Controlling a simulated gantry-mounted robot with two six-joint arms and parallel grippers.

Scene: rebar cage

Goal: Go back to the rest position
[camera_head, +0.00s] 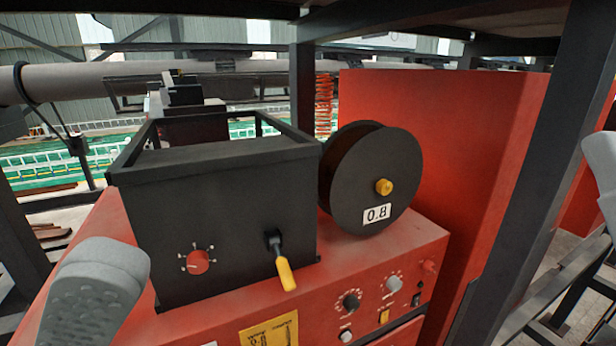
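Neither gripper shows in the head view. A grey rounded link of my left arm (96,292) comes in at the lower left, in front of the red machine. A grey-white link of my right arm (603,170) shows at the right edge, beside a dark post. Both grippers are outside the picture, so their state is hidden.
A red machine (235,322) carries a black open-topped box (240,215) with a red knob (197,261) and yellow-handled lever (284,272). A black spool marked 0.8 (372,180) stands beside it. Dark posts (530,180) and a red panel (430,130) bound the right.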

